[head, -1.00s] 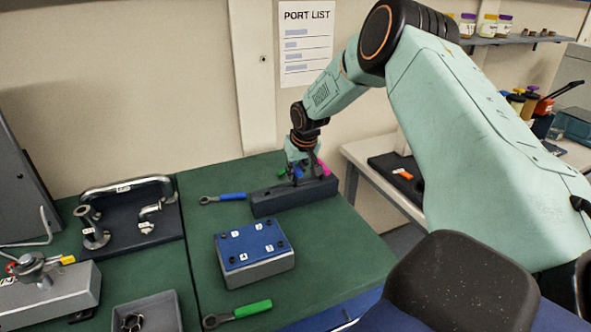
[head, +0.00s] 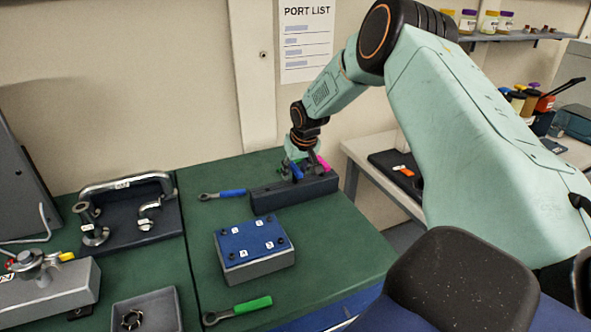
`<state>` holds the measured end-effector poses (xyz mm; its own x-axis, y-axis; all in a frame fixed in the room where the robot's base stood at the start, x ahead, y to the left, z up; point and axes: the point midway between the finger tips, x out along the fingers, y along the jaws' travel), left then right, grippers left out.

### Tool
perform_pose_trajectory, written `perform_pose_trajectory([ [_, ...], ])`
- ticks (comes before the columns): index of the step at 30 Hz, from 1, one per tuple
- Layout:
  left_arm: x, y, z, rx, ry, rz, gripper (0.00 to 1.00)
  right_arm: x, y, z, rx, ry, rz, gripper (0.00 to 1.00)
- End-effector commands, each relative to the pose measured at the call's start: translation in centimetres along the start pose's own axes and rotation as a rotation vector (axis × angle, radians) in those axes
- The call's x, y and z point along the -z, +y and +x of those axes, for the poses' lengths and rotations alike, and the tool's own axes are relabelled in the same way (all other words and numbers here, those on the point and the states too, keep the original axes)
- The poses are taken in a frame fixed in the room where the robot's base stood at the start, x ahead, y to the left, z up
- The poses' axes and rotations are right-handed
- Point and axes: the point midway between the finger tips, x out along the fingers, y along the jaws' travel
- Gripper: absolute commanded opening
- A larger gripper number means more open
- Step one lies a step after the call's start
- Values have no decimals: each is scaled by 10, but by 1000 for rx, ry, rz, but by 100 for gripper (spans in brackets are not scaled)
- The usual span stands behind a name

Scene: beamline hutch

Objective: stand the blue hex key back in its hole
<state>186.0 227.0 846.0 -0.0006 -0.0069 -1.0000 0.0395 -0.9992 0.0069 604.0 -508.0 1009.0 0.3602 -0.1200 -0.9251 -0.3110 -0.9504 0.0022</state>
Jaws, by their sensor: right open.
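A dark block (head: 278,199) stands near the back edge of the green bench, with coloured hex keys at its top. The blue hex key (head: 297,172) shows as a short blue piece at the block's top, just under my right gripper (head: 306,168). A pink key (head: 324,163) is at its right. My right gripper is open, low over the block, with its fingers close around the blue key. The fingers hide the holes and the key's lower end, so I cannot tell whether it is seated. My left gripper is out of view.
A blue-handled wrench (head: 222,194) lies left of the block. A grey box with a blue top (head: 250,240) and a green-handled wrench (head: 238,310) are nearer. A pipe fixture (head: 128,205) and grey tray (head: 168,300) are at left. The bench's right part is clear.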

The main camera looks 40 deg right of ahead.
Motion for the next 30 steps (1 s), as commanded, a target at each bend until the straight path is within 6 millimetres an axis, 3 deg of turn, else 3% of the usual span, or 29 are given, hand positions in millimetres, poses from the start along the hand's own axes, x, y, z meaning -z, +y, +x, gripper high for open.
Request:
perform_pose_trajectory([
  [7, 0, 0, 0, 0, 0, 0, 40, 1, 0, -14, 2, 1, 1, 42],
  [21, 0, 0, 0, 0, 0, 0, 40, 1, 0, -89, 3, 2, 1, 42],
  [30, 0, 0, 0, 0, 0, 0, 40, 0, 0, -117, 1, 0, 0, 42],
])
